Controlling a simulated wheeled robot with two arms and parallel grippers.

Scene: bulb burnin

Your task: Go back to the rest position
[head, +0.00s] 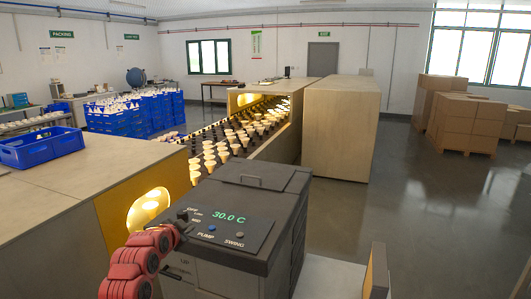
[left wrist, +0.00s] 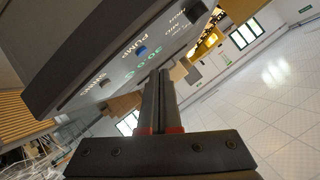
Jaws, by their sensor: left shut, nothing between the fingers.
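My left gripper (head: 182,222) is at the left edge of a dark grey cooler-like unit (head: 260,180), its red arm coming up from the bottom left. In the left wrist view its two fingers (left wrist: 160,78) are together with nothing between them. The unit's control panel (head: 222,221) has a green "30.0 C" display, PUMP and SWING buttons and an OFF/LOW/MID dial marking. The fingers are close to the dial area; I cannot tell whether they touch it. My right gripper is in neither view.
A wooden-sided line (head: 60,205) with a lit opening runs on the left; a conveyor (head: 255,140) carries many bulbs. A blue crate (head: 40,148) sits on top. Stacked blue crates (head: 130,112) stand behind. A tall box (head: 340,125) and cartons (head: 470,118) flank clear floor on the right.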

